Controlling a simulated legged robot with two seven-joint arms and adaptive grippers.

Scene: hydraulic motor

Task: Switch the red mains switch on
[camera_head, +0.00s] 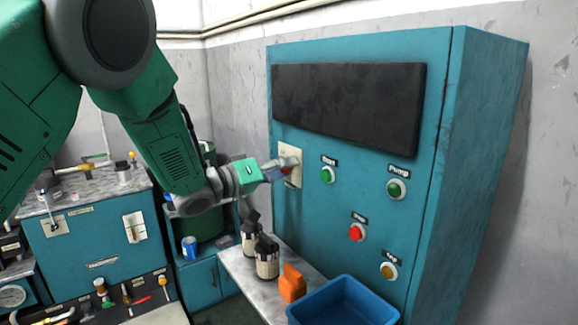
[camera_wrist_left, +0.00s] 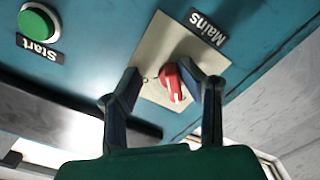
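The red mains switch (camera_wrist_left: 172,82) is a rotary knob on a cream plate (camera_wrist_left: 165,50) labelled Mains, on the teal control cabinet. In the head view the plate (camera_head: 290,153) is at the cabinet's left, and my left gripper (camera_head: 283,167) is in front of it, hiding most of the knob. In the left wrist view my left gripper (camera_wrist_left: 165,72) is open, with one finger on each side of the knob. There is a gap at the left finger; the right finger is very close, and I cannot tell whether it touches. My right gripper is not in view.
The green Start button (camera_head: 327,175) is just right of the plate. Green (camera_head: 396,189), red (camera_head: 356,232) and orange (camera_head: 388,271) buttons sit further right. Below are a narrow table with dark-topped canisters (camera_head: 267,262), an orange object (camera_head: 292,283) and a blue bin (camera_head: 345,302).

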